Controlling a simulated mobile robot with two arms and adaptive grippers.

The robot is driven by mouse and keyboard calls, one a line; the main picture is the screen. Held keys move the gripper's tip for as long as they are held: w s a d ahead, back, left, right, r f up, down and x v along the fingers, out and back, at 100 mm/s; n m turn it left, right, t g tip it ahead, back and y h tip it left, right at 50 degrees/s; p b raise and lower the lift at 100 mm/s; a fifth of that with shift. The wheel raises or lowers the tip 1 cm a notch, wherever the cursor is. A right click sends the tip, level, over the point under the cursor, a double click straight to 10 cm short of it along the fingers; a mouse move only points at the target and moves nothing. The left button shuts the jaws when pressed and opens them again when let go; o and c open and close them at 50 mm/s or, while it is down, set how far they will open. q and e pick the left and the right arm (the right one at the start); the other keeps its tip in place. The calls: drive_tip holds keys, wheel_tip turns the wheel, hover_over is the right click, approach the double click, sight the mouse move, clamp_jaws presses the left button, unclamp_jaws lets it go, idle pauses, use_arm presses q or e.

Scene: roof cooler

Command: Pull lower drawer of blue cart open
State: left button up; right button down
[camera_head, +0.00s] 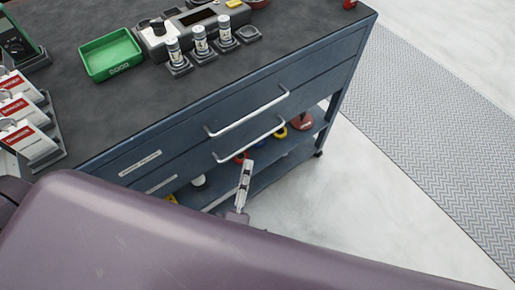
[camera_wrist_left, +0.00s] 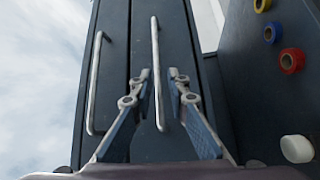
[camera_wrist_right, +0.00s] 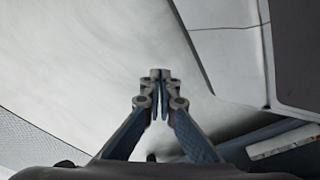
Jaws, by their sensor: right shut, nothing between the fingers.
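The blue cart (camera_head: 310,85) has two drawers, both looking closed, each with a pale bar handle. The lower drawer's handle (camera_head: 250,140) also shows in the left wrist view (camera_wrist_left: 155,50), to the right of the upper handle (camera_wrist_left: 95,85). My left gripper (camera_head: 247,168) is just in front of and below the lower handle in the head view. In the left wrist view its fingers (camera_wrist_left: 161,75) are apart, with the lower handle lined up between them; contact cannot be told. My right gripper (camera_wrist_right: 160,74) is shut and empty over pale floor, and hidden in the head view.
On the cart top are a green tray (camera_head: 110,54), several small bottles (camera_head: 200,41) and red-labelled packs (camera_head: 22,107). The shelf under the drawers holds colored rolls (camera_wrist_left: 291,61). Open floor (camera_head: 385,185) lies to the right.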

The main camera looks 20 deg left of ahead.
sight(250, 143)
use_arm(q)
drive_tip(key=shift+n+y, duration=0.3)
drive_tip(key=shift+y, duration=0.1)
drive_tip(key=w, duration=0.2)
drive_tip(key=w+r, duration=0.1)
drive_tip(key=w, duration=0.2)
drive_tip(key=w+a, duration=0.1)
drive_tip(key=w, duration=0.1)
drive_tip(key=shift+w+a+r+p, duration=0.1)
drive_tip(key=shift+w+r+p, duration=0.15)
drive_tip(key=shift+w+p, duration=0.05)
drive_tip(key=shift+c, duration=0.4)
clamp_jaws()
